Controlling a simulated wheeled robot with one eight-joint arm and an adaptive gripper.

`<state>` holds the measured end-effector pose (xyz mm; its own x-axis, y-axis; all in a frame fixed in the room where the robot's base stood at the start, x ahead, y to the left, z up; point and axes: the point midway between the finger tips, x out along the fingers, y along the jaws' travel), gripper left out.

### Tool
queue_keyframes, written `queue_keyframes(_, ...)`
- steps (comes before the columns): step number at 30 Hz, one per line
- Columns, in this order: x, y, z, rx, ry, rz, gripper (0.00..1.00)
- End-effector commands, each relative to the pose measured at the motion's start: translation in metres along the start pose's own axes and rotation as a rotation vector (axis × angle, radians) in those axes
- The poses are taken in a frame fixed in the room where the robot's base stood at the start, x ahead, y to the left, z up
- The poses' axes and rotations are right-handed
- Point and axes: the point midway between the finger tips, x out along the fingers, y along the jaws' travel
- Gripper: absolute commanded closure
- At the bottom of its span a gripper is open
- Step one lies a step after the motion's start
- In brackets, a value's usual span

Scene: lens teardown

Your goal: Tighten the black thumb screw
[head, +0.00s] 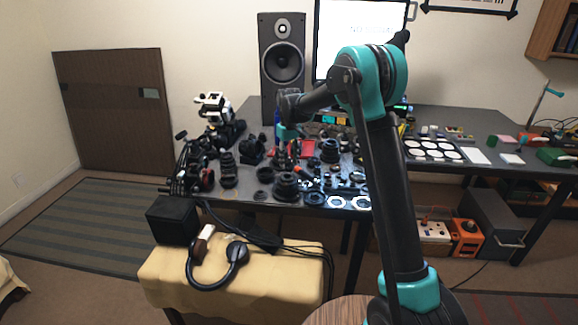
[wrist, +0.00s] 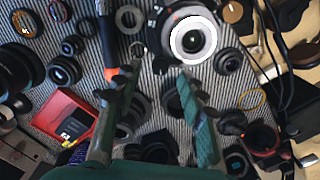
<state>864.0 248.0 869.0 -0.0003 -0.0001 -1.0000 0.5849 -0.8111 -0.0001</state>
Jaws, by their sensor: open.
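My gripper (wrist: 160,72) is open in the wrist view, its two green fingers spread with nothing held between them. It hangs above a striped mat (wrist: 80,88) covered with lens parts. A lens with a bright white ring (wrist: 176,40) lies just beyond the right fingertip. Dark round lens parts show between and under the fingers, partly hidden by them. I cannot pick out the black thumb screw among the many small dark parts. In the head view, my gripper (head: 287,131) points down over the crowded table and is too small to show its fingers clearly.
A red box (wrist: 62,116) lies left of the fingers, and an orange-and-black tool (wrist: 107,45) lies beyond the left fingertip. Dark cables (wrist: 268,45) run at the right. In the head view, a speaker (head: 283,55) and monitor (head: 350,35) stand behind the crowded table.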

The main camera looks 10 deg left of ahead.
Motion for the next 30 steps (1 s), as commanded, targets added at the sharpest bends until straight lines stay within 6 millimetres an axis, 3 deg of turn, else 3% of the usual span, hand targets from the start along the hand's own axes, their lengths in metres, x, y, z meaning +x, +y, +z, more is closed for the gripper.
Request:
queue_keyframes(6,0.022,0.000,0.000,0.000,0.000,0.000,0.59)
queue_keyframes(17,0.026,0.000,0.000,0.000,0.000,0.000,0.59)
queue_keyframes(27,0.026,0.000,0.000,0.000,0.000,0.000,1.00)
queue_keyframes(30,0.026,0.000,0.000,0.000,0.000,0.000,1.00)
